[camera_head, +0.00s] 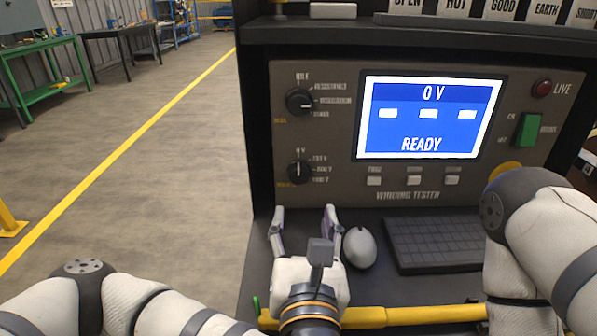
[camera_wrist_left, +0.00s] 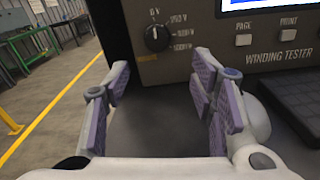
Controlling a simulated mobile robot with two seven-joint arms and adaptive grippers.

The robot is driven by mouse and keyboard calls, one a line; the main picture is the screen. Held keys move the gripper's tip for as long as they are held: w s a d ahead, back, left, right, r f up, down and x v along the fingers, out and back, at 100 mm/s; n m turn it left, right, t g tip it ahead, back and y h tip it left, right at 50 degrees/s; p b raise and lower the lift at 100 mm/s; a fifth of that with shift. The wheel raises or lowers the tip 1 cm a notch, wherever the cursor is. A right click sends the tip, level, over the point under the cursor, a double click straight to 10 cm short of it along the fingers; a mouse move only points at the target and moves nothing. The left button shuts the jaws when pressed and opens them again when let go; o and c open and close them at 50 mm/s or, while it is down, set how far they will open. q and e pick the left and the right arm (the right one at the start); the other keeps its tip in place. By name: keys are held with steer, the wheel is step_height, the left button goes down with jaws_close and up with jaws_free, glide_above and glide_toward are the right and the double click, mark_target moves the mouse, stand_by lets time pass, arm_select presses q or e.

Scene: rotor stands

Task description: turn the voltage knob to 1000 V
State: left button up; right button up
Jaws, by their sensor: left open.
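The voltage knob (camera_head: 300,171) is the lower of two black round knobs on the left of the tester panel. Its white mark points up at the 0 V label, and higher voltage labels run down its right side. In the left wrist view the knob (camera_wrist_left: 157,38) shows just beyond and above the fingertips. My left gripper (camera_head: 305,213) is open and empty, in front of and below the knob, apart from it. Its spread fingers (camera_wrist_left: 162,75) point toward the panel. The screen (camera_head: 428,117) reads 0 V and READY. My right gripper is out of view; only its arm shows.
The upper knob (camera_head: 300,101) sits above the voltage knob. A grey mouse (camera_head: 360,248) lies close to the right of my left gripper, beside a keyboard (camera_head: 437,243). A yellow bar (camera_head: 390,316) runs along the desk front. A green switch (camera_head: 528,130) is at right.

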mark_target(299, 176)
arm_select(q)
steer(key=w+b, duration=0.1)
steer(key=w, duration=0.3)
steer(key=w+f+b, duration=0.1)
steer(key=shift+w+a+b, duration=0.3)
steer(key=shift+w+b, duration=0.05)
steer(key=shift+w, duration=0.05)
steer(key=w, duration=0.2)
steer(key=w+r, duration=0.1)
steer(key=w, duration=0.2)
steer(key=shift+w+r, duration=0.1)
steer(key=shift+r, duration=0.05)
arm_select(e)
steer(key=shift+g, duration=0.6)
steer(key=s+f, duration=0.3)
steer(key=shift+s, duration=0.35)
arm_select(q)
steer(key=c, duration=1.1)
